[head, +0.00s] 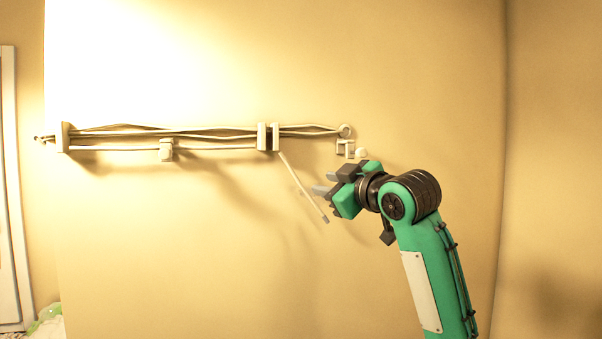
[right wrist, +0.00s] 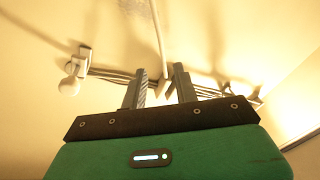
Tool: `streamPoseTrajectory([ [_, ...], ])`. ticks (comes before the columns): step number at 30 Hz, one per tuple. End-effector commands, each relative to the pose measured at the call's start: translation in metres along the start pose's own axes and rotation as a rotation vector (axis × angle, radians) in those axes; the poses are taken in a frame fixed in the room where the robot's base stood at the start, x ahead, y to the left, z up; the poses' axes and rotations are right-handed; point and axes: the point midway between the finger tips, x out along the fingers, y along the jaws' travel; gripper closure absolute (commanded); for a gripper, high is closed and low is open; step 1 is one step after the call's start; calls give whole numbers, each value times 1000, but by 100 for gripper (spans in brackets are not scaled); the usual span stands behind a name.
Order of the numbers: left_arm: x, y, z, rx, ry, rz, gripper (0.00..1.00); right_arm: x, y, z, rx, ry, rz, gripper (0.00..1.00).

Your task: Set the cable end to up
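A thin pale cable end (head: 304,188) hangs loose from the clip on the wall, slanting down to the right to a grey tip. My right gripper (head: 324,183) is just right of the cable's lower part, its fingers pointing left toward it. In the right wrist view my right gripper (right wrist: 161,85) has its two fingers apart, with nothing held between them. The pale cable (right wrist: 158,38) shows beyond the fingertips, in line with the gap; I cannot tell its exact distance. My left gripper is not in view.
Wall-mounted cables (head: 200,133) run left to right through pale clips (head: 262,136). The wall below the cables is clear. A white frame (head: 10,190) stands at far left.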

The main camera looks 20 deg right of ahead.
Motion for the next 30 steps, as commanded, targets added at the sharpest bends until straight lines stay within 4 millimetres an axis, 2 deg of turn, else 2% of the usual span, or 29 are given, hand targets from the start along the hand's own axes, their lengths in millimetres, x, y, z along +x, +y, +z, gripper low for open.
streamPoseTrajectory([
  [1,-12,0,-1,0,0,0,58,12,2,-5,3,-1,-5,70],
  [6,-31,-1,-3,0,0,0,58,46,3,-5,3,-2,-3,70],
  [15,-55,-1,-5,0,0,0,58,92,2,-3,2,-1,-1,70],
  [21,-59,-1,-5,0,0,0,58,103,0,-1,1,0,0,70],
  [30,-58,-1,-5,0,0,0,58,104,0,0,0,1,0,72],
])
